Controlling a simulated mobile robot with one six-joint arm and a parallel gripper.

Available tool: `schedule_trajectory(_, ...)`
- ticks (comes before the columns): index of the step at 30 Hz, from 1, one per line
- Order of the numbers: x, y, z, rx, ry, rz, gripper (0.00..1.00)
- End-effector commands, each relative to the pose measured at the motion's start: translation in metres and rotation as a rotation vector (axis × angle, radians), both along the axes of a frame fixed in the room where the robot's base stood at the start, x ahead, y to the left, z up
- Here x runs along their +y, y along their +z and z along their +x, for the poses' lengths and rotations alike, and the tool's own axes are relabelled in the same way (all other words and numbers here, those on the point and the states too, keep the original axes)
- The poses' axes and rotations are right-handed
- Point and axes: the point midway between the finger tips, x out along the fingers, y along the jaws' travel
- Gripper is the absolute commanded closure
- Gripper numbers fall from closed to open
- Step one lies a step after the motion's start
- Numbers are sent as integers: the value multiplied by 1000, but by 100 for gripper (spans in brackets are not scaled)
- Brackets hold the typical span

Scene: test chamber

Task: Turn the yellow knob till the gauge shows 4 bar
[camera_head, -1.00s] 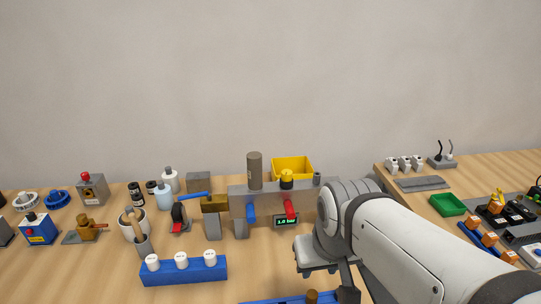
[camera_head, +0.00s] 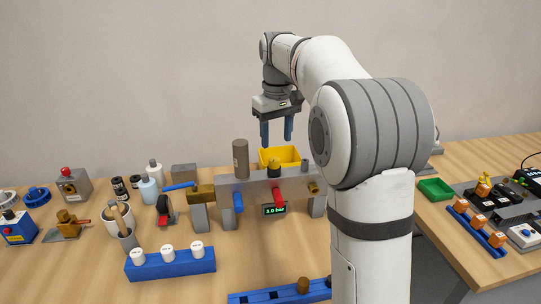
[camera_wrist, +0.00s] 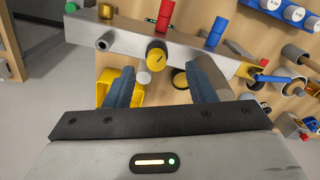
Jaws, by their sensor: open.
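The yellow knob (camera_head: 274,161) sits on a black collar on top of the grey manifold (camera_head: 252,189). Its round yellow top with a dark mark faces me in the wrist view (camera_wrist: 157,52). The gauge (camera_head: 275,210) on the manifold's front reads 1.0 bar in green digits. My gripper (camera_head: 277,142) is open and empty, pointing down over the manifold area. In the head view its blue fingertips are above the knob. In the wrist view the knob appears between and slightly beyond the fingertips (camera_wrist: 158,72), apart from both.
A tall grey-brown cylinder (camera_head: 240,159) stands on the manifold left of the knob. A yellow bin (camera_head: 293,157) is behind it. A red lever (camera_head: 279,196) and a blue lever (camera_head: 238,202) hang at the front. A blue block with white caps (camera_head: 170,259) lies in front.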

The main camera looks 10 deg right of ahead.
Motion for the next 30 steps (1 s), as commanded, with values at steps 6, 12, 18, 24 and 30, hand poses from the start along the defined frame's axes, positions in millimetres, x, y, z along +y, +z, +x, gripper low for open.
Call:
schedule_trajectory(6, 0, -7, 26, 25, 36, 0, 50)
schedule_trajectory(12, 1, -29, 27, 29, 40, 0, 50)
schedule_trajectory(18, 1, -61, 27, 28, 40, 0, 50)
schedule_trajectory(24, 1, -80, 27, 26, 40, 0, 50)
schedule_trajectory(30, 1, -83, 27, 25, 40, 0, 50)
